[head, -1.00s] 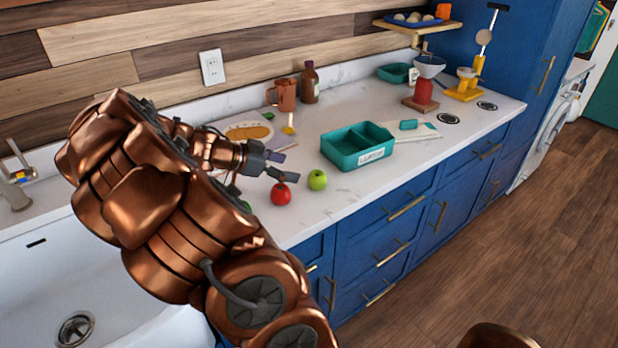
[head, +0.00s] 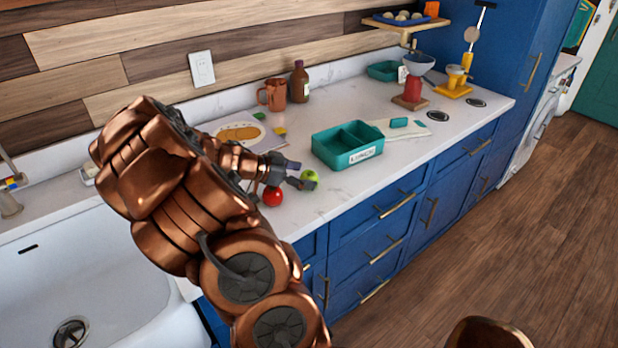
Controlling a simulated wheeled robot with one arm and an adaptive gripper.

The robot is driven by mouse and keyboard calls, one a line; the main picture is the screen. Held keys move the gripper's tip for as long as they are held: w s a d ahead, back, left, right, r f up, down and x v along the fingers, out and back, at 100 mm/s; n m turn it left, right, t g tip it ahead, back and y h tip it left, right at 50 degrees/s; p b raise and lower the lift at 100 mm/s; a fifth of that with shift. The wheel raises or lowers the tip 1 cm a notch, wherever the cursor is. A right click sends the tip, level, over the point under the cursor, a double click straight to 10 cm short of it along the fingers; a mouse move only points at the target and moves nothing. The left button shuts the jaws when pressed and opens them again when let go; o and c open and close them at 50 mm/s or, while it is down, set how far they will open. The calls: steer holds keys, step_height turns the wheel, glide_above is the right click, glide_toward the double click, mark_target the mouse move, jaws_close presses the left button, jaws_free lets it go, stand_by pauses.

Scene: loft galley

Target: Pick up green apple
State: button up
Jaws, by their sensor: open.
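The green apple (head: 311,176) sits on the white counter, just beyond the tips of my gripper. My gripper (head: 303,175) is open, with its dark fingers right at the apple's left side and partly covering it. I cannot tell whether a finger touches the apple. A red apple (head: 272,196) lies on the counter just below my gripper, to the left of the green apple.
A teal lunch box (head: 347,147) stands just behind and right of the green apple. A board (head: 243,134), a copper mug (head: 272,94) and a brown bottle (head: 299,82) are further back. The sink (head: 85,270) is at left. Bare counter (head: 320,205) lies in front.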

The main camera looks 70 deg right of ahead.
steer(key=shift+s+d+f, duration=0.1)
steer(key=c, duration=1.3)
steer(key=shift+o, duration=0.2)
